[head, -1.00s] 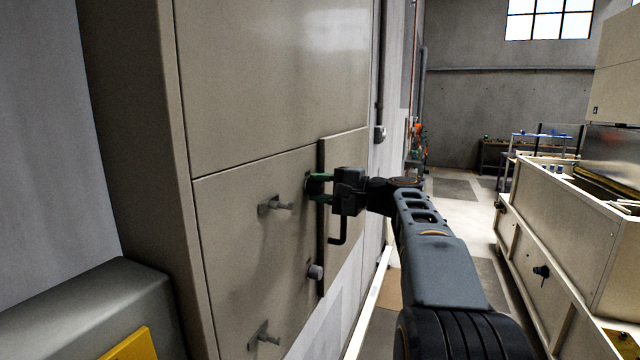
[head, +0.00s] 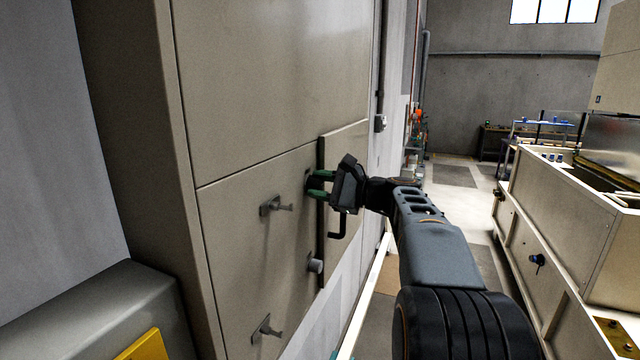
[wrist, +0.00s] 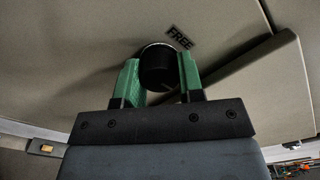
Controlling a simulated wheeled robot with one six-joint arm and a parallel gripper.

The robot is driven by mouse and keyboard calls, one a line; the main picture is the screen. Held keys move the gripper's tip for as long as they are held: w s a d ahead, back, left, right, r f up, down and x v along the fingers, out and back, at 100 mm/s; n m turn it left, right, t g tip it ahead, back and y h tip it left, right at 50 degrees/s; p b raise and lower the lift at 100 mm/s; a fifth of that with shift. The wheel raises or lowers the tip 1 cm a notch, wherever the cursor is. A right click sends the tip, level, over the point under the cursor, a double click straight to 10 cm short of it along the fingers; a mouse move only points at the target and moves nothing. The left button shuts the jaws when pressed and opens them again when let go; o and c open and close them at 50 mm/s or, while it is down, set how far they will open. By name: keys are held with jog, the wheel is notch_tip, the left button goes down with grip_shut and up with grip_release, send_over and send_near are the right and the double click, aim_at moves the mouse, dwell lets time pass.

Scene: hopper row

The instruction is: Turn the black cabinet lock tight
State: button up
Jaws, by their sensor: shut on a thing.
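The black cabinet lock (wrist: 158,66) shows in the wrist view as a short dark cylinder on the beige cabinet panel, with a "FREE" label beside it. My gripper (wrist: 160,80) has one green finger on each side of the lock and is shut on it. In the head view my gripper (head: 318,184) reaches the cabinet face from the right, its body rolled at an angle. There the lock is mostly hidden behind the fingers; only a dark bit of it shows. I cannot read how far the lock is turned.
Two grey T-shaped handles (head: 276,206) (head: 265,328) and a grey round knob (head: 315,264) stick out of the cabinet (head: 240,250). A black bent handle (head: 338,225) hangs below my gripper. A raised panel edge (head: 345,150) is close by. Open floor (head: 470,210) lies to the right.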

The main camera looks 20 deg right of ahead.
dwell(0.4)
jog(key=o, duration=0.9)
jog(key=shift+o, duration=0.2)
jog(key=shift+d, duration=0.15)
jog(key=b+v, duration=0.3)
jog(key=v, duration=1)
jog(key=shift+s+b, duration=0.3)
jog(key=shift+d, duration=0.15)
